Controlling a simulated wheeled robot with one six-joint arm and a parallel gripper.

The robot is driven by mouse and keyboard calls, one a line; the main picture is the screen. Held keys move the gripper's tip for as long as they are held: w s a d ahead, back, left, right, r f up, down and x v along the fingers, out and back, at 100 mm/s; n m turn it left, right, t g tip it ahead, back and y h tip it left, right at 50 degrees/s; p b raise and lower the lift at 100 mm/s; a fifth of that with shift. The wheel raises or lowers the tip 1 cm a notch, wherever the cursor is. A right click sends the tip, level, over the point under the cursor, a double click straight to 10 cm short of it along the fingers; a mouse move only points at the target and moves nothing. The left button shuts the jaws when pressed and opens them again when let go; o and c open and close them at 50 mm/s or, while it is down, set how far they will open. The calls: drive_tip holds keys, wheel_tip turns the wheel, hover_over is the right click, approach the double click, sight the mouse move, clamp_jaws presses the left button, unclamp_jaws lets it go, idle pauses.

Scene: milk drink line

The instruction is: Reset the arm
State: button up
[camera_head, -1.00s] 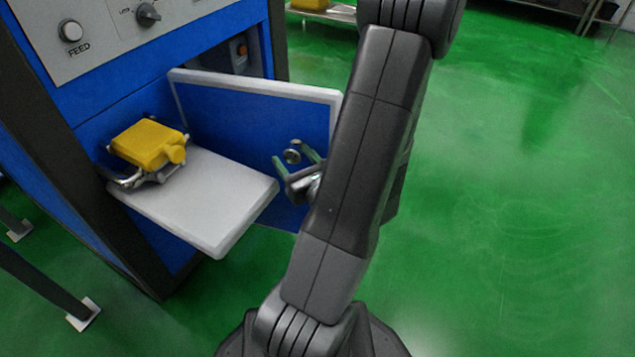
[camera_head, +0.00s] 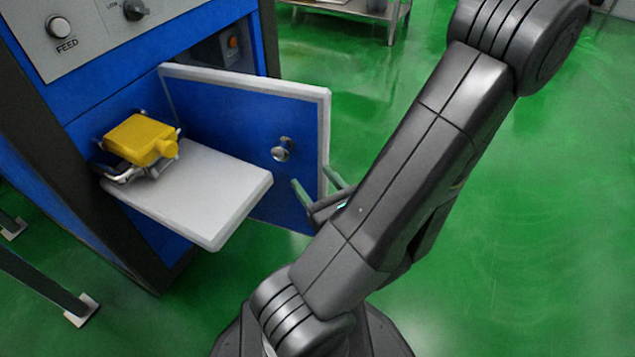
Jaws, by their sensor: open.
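My gripper (camera_head: 318,181) shows partly behind my arm, right of the door knob and in front of the door's lower right edge. My arm covers the rest of the gripper. I cannot tell whether a finger touches the door. The blue door (camera_head: 240,115) with a white rim stands open on the blue machine, and its round metal knob (camera_head: 281,149) is free of the fingers.
A white shelf (camera_head: 215,190) juts from the machine (camera_head: 100,75). A yellow bottle (camera_head: 141,139) lies in a metal holder at its left end. A metal table (camera_head: 370,10) stands at the back. The green floor on the right is clear.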

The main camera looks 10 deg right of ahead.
drive_tip(key=shift+s+d, duration=0.15)
drive_tip(key=shift+s, duration=0.1)
idle(0.3)
drive_tip(key=x, duration=0.7)
drive_tip(key=shift+w+b, duration=0.3)
drive_tip(key=shift+b, duration=0.05)
drive_tip(key=shift+a, duration=0.3)
